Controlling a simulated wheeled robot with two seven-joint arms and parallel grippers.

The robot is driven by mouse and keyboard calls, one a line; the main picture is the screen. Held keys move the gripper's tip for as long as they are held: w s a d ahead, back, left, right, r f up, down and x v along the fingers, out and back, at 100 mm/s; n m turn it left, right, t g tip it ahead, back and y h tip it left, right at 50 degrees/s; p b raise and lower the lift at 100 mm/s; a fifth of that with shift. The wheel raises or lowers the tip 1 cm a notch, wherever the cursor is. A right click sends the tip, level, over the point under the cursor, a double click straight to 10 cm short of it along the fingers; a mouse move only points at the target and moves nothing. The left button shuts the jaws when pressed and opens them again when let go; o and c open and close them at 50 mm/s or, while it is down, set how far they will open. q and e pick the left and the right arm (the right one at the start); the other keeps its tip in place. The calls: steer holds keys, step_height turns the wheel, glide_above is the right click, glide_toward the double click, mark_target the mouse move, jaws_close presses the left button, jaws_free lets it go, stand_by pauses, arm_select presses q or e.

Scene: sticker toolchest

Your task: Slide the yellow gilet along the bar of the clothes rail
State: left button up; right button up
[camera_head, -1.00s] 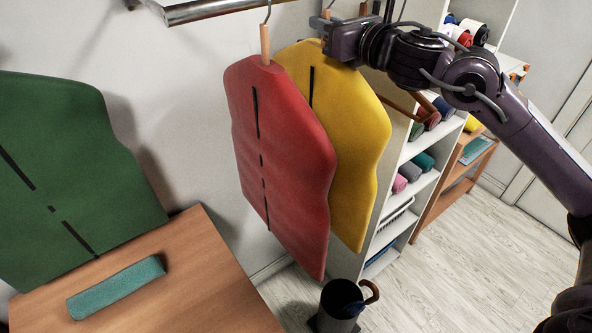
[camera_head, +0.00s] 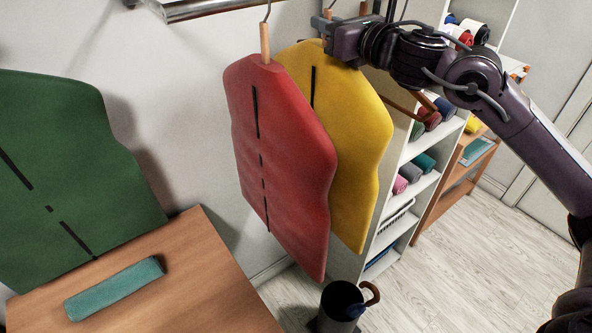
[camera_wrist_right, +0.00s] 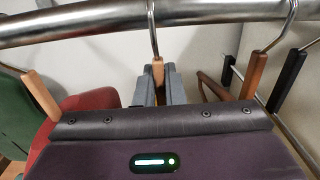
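The yellow gilet (camera_head: 362,150) hangs on a wooden hanger, partly behind the red gilet (camera_head: 275,150). My right gripper (camera_head: 324,31) is at the neck of the yellow gilet's hanger. In the right wrist view its grey fingers (camera_wrist_right: 160,88) stand on both sides of the light wooden neck (camera_wrist_right: 158,73) and appear closed on it. The hook above goes over the metal bar (camera_wrist_right: 100,22), which also shows in the head view (camera_head: 215,8). My left gripper is out of view.
The red gilet's hanger neck (camera_wrist_right: 41,95) is left of the fingers. A brown hanger (camera_wrist_right: 254,75) and a black one (camera_wrist_right: 289,78) hang to the right. A green gilet (camera_head: 70,160), wooden table (camera_head: 215,265), white shelf (camera_head: 408,215) and umbrella stand (camera_head: 338,305) are nearby.

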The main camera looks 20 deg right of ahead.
steer(key=o, duration=0.5)
steer(key=shift+s+r, duration=0.1)
steer(key=shift+f, duration=0.2)
steer(key=shift+s+d+b, duration=0.15)
steer(key=shift+s+b, duration=0.1)
steer(key=shift+b, duration=0.1)
steer(key=b, duration=0.3)
glide_above(355, 71)
steer(key=w, duration=0.1)
steer(key=shift+w, duration=0.15)
steer(key=shift+s+r+b, duration=0.15)
steer(key=shift+s+b, duration=0.35)
steer(key=shift+s, duration=0.1)
